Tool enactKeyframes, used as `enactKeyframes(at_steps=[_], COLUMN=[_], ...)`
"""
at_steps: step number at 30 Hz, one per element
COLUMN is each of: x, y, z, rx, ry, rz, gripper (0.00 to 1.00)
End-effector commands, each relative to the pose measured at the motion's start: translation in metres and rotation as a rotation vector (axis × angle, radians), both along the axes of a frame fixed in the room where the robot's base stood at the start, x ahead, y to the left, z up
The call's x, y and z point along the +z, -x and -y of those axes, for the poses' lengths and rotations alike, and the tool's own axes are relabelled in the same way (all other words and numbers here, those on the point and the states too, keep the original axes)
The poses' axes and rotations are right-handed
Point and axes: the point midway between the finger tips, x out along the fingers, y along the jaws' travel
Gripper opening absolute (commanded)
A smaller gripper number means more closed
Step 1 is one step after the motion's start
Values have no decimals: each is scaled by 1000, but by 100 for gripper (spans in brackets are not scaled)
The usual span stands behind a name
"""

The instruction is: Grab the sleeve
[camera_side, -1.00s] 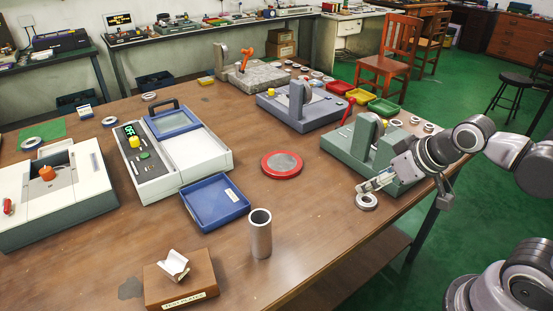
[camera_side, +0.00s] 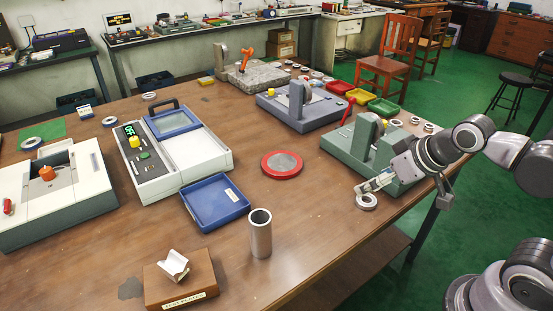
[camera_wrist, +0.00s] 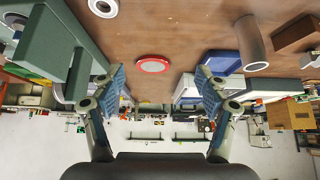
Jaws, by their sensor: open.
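The sleeve looks to be the grey metal tube (camera_side: 260,235) standing upright on the wooden table, its open end up. In the wrist view the tube (camera_wrist: 250,44) is at the upper right, beyond the fingers. My gripper (camera_side: 364,187) is at the table's right side, well apart from the tube, close to a small metal ring (camera_side: 366,202). In the wrist view my gripper (camera_wrist: 161,82) has its two blue-padded fingers spread, with nothing between them. The ring (camera_wrist: 103,7) shows there at the top edge, outside the fingers.
A green fixture (camera_side: 368,155) stands right beside my gripper. A red-rimmed disc (camera_side: 282,164) and a blue tray (camera_side: 215,202) lie left of it. Bare tabletop lies between my gripper and the tube.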

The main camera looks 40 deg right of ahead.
Motion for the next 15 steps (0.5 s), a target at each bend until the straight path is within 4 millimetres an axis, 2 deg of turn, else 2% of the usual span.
enactKeyframes(at_steps=[8, 11, 15], x=[2, 7, 16], y=[-2, -9, -28], z=[-2, -9, -29], rx=[-12, -64, -216], ry=[-14, -65, -188], rz=[-8, -36, -117], gripper=[75, 75, 75])
